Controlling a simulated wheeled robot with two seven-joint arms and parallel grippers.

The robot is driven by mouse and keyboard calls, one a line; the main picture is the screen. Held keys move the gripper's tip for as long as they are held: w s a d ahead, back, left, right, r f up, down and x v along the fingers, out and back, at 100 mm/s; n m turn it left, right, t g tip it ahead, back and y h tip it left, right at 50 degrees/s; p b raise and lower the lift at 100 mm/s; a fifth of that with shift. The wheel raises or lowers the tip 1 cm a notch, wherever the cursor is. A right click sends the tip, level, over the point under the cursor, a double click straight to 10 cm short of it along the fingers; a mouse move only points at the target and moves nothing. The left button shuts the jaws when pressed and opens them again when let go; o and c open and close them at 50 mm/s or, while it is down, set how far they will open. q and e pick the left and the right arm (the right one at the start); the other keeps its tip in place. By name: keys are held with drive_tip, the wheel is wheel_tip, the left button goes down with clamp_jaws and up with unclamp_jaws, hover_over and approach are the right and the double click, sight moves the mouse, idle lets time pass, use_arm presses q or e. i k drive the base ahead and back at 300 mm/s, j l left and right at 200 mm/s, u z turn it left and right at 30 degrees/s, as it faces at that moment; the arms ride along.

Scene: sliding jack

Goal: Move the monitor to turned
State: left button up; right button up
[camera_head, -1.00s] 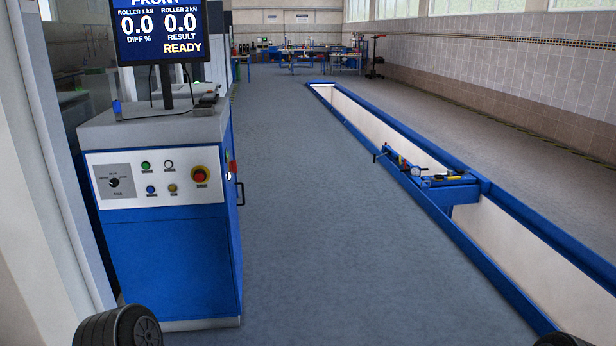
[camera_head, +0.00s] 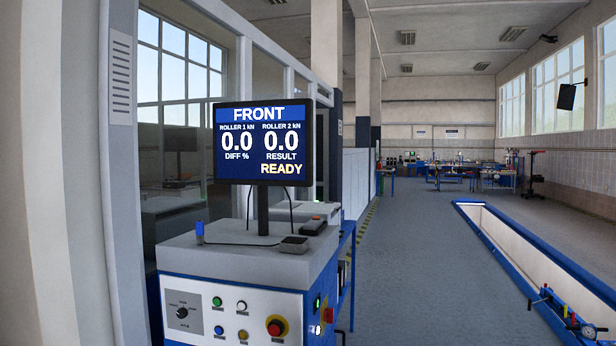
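The monitor (camera_head: 263,142) is a dark-framed screen on a thin black post (camera_head: 262,210). It stands on the grey top of a blue and white console (camera_head: 250,255), left of the middle of the head view. Its blue screen reads FRONT, 0.0, 0.0 and READY. The screen faces mostly toward me, and its right side edge shows. Neither of my grippers is in view, and nothing touches the monitor.
A long pit with blue edges (camera_head: 500,246) runs along the floor at right, with a jack beam (camera_head: 562,315) across it. A glazed wall and a pale pillar (camera_head: 75,180) stand close at left. The grey floor (camera_head: 415,260) between console and pit is clear.

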sight(256, 142)
drive_tip(key=z, duration=0.95)
drive_tip(key=i, duration=5.6)
drive_tip(key=u, duration=4)
